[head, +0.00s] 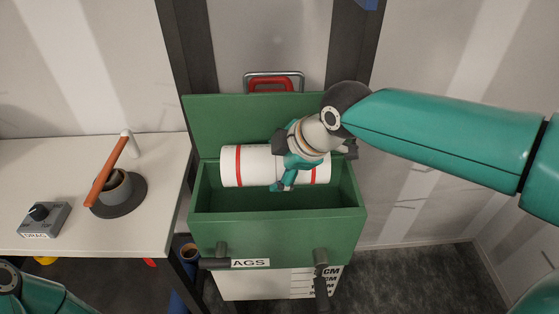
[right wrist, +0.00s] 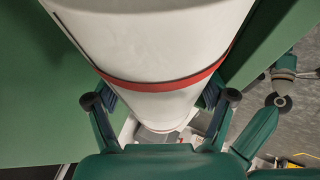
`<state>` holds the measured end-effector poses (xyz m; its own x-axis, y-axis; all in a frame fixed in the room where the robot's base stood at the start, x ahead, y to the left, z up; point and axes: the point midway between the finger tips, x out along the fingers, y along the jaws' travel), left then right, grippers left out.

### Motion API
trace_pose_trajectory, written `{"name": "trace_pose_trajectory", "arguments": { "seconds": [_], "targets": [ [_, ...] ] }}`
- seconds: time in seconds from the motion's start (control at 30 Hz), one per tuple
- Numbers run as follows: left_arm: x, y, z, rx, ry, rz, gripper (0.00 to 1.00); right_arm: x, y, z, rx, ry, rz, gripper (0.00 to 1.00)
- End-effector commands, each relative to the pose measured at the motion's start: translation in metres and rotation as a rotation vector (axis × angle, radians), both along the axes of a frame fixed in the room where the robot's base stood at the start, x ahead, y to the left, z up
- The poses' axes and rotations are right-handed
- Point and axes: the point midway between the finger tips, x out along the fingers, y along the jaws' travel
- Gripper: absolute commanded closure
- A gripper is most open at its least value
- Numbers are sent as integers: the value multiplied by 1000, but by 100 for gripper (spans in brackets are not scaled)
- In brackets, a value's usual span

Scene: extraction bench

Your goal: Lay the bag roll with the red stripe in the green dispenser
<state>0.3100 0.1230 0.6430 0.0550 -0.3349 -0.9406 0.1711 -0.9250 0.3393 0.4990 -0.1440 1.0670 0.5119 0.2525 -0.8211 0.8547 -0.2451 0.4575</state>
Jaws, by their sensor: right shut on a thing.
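The white bag roll (head: 258,165) with red stripes near its ends lies level across the opening of the green dispenser (head: 275,232). My right gripper (head: 284,164) is shut on the roll, right of its middle, reaching down from the upper right. In the right wrist view the roll (right wrist: 155,45) fills the space between the fingers (right wrist: 162,98), and one red stripe shows. The roll looks at or just above the box rim, toward the back; whether it touches the dispenser cannot be told. Part of it is hidden by the gripper. My left gripper is out of view.
The dispenser's lid (head: 235,115) stands up behind the roll. Dark handles (head: 320,270) stick out at its front. The front inside of the dispenser is empty.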

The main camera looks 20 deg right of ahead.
Motion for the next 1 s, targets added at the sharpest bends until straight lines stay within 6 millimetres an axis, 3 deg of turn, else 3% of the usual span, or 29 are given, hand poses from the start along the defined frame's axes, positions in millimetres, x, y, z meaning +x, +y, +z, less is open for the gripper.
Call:
{"name": "trace_pose_trajectory", "arguments": {
  "seconds": [0.23,0.27,0.33,0.73,1.0],
  "targets": [
    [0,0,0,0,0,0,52,0,1,1,1,-3,1,67],
    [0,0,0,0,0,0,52,0,1,1,1,-3,1,13],
    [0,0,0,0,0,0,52,0,1,1,1,-3,1,2],
    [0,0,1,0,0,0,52,0,1,1,0,2,2,0],
    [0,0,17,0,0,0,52,0,1,21,0,0,1,0]
  ]
}}
